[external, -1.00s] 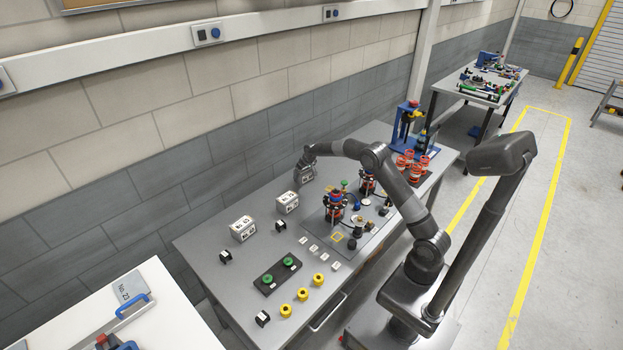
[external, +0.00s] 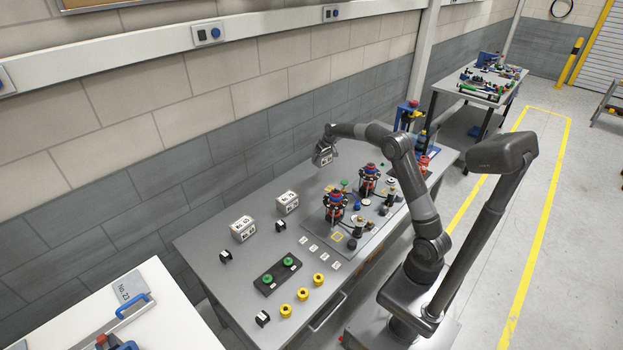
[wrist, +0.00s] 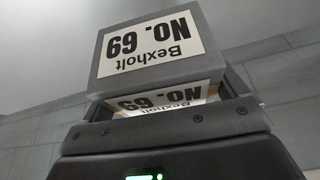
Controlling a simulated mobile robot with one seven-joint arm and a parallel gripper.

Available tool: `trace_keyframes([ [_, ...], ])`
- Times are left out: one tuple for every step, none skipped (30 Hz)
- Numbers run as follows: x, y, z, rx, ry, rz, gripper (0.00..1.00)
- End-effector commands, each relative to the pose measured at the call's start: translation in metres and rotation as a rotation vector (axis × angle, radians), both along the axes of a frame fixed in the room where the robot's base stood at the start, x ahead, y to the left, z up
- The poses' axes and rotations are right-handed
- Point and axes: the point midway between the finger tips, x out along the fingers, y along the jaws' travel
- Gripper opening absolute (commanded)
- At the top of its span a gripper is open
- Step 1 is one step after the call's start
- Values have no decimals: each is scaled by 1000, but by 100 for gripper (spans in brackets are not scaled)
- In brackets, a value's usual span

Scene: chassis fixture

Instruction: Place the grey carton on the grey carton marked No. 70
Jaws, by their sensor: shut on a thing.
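My gripper (external: 326,146) is shut on a grey carton (external: 322,158) and holds it above the back of the table. In the wrist view the held carton (wrist: 125,80) fills the space beyond my gripper; its white labels read "Bexholt No. 69" and appear upside down. Two more grey cartons with white labels stand on the table to the left: one nearer the held carton (external: 287,203) and one farther left (external: 243,229). Their numbers are too small to read surely, so I cannot tell which is No. 70.
The grey table (external: 205,248) also carries red-and-black assemblies (external: 334,205), a black box with green buttons (external: 278,275), yellow buttons (external: 302,294) and small black blocks (external: 226,256). A brick wall runs behind the table.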

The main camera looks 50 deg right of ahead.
Motion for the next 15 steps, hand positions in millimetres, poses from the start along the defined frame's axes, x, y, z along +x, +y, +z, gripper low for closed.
trace_keyframes([
  [-2, -2, 4, 0, -2, 3, 59],
  [-4, -1, 6, 0, -2, 8, 59],
  [-5, 3, 10, 1, -3, 19, 59],
  [-7, 8, 13, 1, -3, 31, 59],
  [-9, 15, 16, 1, -3, 47, 59],
  [-11, 26, 21, 1, -3, 73, 59],
  [-13, 37, 26, 1, -4, 95, 59],
  [-16, 49, 31, 2, -4, 121, 59],
  [-20, 66, 36, 4, -2, 158, 59],
  [-24, 79, 41, 4, -3, 187, 59],
  [-28, 91, 46, 3, -3, 216, 59],
  [-33, 108, 52, 3, -3, 253, 59],
  [-37, 119, 56, 3, -3, 280, 59],
  [-42, 130, 60, 3, -3, 306, 59],
  [-48, 144, 65, 1, -1, 342, 59],
])
